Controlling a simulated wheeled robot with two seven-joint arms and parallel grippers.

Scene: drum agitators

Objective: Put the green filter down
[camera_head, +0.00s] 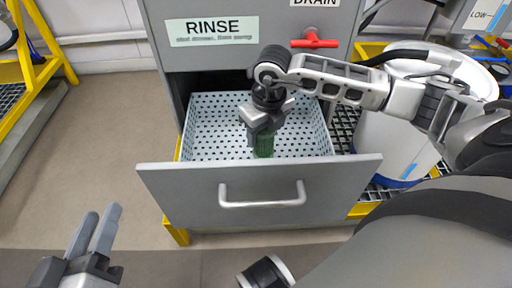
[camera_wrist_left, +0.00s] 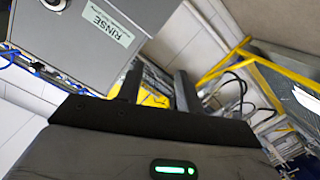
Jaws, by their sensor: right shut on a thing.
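The green filter (camera_head: 264,146) is in my right gripper (camera_head: 262,130), upright, inside the open perforated drawer (camera_head: 208,120) near its front wall. My right gripper points down and is shut on the filter's upper part. The filter's lower end is hidden behind the drawer front, so I cannot tell whether it touches the drawer floor. My left gripper (camera_head: 95,232) is at the lower left of the head view, away from the drawer, its fingers apart and empty. Its fingers also show in the left wrist view (camera_wrist_left: 155,92).
The grey cabinet (camera_head: 262,55) has a RINSE label (camera_head: 211,30) and a red valve handle (camera_head: 314,41). A white drum (camera_head: 398,135) stands right of the drawer, close to my right arm. Yellow framing (camera_head: 58,62) stands at the left. The floor (camera_head: 100,140) left of the drawer is clear.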

